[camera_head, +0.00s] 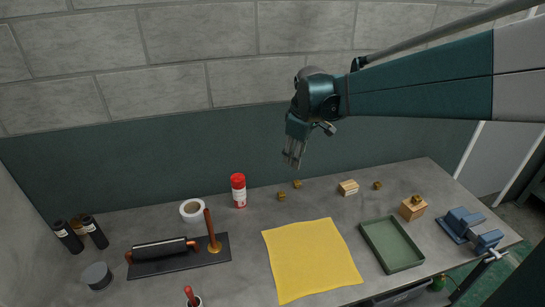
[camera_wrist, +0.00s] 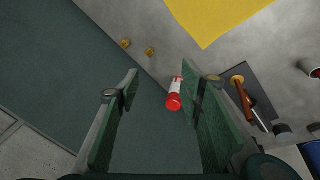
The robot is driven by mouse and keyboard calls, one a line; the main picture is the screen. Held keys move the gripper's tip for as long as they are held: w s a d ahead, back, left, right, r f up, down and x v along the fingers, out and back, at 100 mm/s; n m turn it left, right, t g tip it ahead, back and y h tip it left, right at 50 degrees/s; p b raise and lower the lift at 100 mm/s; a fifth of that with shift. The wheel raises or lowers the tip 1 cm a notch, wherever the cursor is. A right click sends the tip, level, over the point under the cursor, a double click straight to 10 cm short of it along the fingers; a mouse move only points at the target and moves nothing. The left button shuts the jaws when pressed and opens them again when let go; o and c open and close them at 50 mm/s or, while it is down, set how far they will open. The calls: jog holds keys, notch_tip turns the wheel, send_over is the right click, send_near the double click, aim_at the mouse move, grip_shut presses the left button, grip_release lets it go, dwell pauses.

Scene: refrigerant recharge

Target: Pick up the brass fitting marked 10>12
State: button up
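Small brass fittings lie on the grey bench in the head view: one (camera_head: 281,196) right of the red-capped can, one (camera_head: 297,184) just behind it, and one (camera_head: 377,185) further right. Another brass piece (camera_head: 416,198) sits on a wooden block. No marking is legible, so I cannot tell which is 10>12. My gripper (camera_head: 292,162) is above the back of the bench, over the two left fittings in the picture and apart from them. In the wrist view my gripper (camera_wrist: 160,71) is open and empty, with two fittings (camera_wrist: 125,43) (camera_wrist: 150,51) beyond its fingertips.
A red-capped can (camera_head: 239,191) stands left of the fittings; it shows between the fingers in the wrist view (camera_wrist: 174,95). A wooden block (camera_head: 348,188), yellow cloth (camera_head: 312,260), green tray (camera_head: 371,241) and blue vise (camera_head: 472,229) occupy the right. The wall stands behind.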

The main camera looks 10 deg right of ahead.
jog(key=w+d+f+n+g, duration=0.1)
jog(key=w+d+f+n, duration=0.15)
jog(key=w+f, duration=0.4)
jog(key=w+d+f+n+g, duration=0.1)
jog(key=w+d+f+n, duration=0.15)
jog(key=w+f, duration=0.4)
jog(key=n+g+b, duration=0.1)
jog(key=n+g, duration=0.1)
jog(key=n, duration=0.2)
send_over(297, 181)
notch_tip(297, 181, down, 15)
jog(key=shift+f, duration=0.2)
jog(key=shift+w+d+f, duration=0.15)
jog(key=shift+w+f, duration=0.05)
jog(key=shift+f, duration=0.25)
jog(key=shift+f, duration=1.25)
jog(key=shift+f, duration=0.15)
jog(key=shift+f, duration=2.45)
jog(key=shift+c, duration=0.5)
